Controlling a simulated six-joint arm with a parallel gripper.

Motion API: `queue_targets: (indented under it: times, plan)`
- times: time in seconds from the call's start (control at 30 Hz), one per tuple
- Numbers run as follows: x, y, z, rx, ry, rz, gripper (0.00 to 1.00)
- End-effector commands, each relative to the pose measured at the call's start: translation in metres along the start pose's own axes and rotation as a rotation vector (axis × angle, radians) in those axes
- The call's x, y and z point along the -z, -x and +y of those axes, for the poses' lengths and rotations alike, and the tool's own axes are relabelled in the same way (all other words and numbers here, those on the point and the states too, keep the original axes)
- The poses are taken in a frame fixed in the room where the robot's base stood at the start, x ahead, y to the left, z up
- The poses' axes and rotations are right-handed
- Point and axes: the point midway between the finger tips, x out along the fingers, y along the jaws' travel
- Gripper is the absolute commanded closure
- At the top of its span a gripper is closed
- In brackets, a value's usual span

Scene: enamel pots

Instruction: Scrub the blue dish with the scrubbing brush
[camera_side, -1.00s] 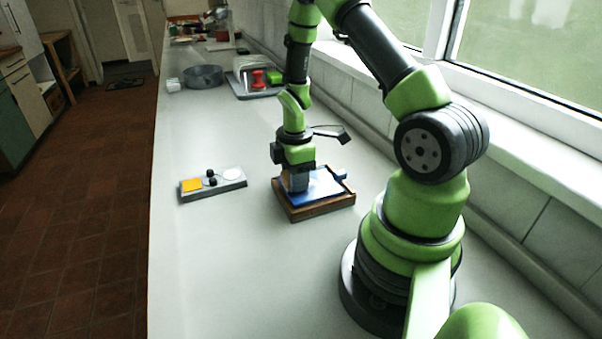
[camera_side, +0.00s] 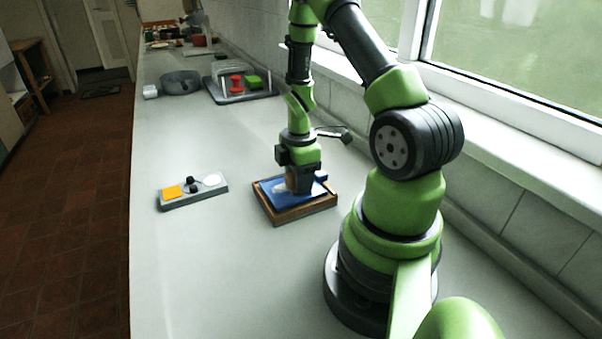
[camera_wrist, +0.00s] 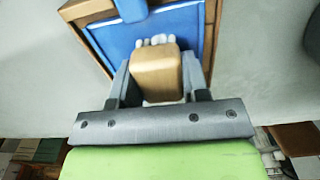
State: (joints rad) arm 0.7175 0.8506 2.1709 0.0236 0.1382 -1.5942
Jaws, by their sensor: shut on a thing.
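The blue dish (camera_side: 308,193) lies in a shallow wooden tray (camera_side: 290,216) on the counter; a pale patch shows on its surface, left of my gripper. In the wrist view the dish (camera_wrist: 185,32) and the tray's wooden edge (camera_wrist: 88,8) fill the top. My gripper (camera_side: 298,186) points down over the dish. In the wrist view my gripper (camera_wrist: 157,85) is shut on the scrubbing brush (camera_wrist: 157,74), a tan block with white bristles toward the dish. Bristle contact with the dish is hard to tell.
A grey holder (camera_side: 193,191) with a yellow square, black knobs and a white disc stands left of the tray. Farther back are a grey round pan (camera_side: 180,83), a small white block (camera_side: 150,91) and a rack (camera_side: 241,90) with red and green things. The counter between is clear.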

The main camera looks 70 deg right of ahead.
Motion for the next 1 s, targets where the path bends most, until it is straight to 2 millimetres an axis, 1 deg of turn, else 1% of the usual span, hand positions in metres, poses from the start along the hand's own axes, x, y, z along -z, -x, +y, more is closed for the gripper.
queue_targets:
  times: [0.03, 0.57, 1.0]
  plan:
    - [0.005, 0.001, 0.0, 0.0, 0.005, 0.0, 0.84]
    - [0.053, -0.001, -0.002, 0.0, 0.005, -0.001, 0.84]
    - [0.013, -0.001, 0.0, 0.001, -0.004, -0.002, 0.84]
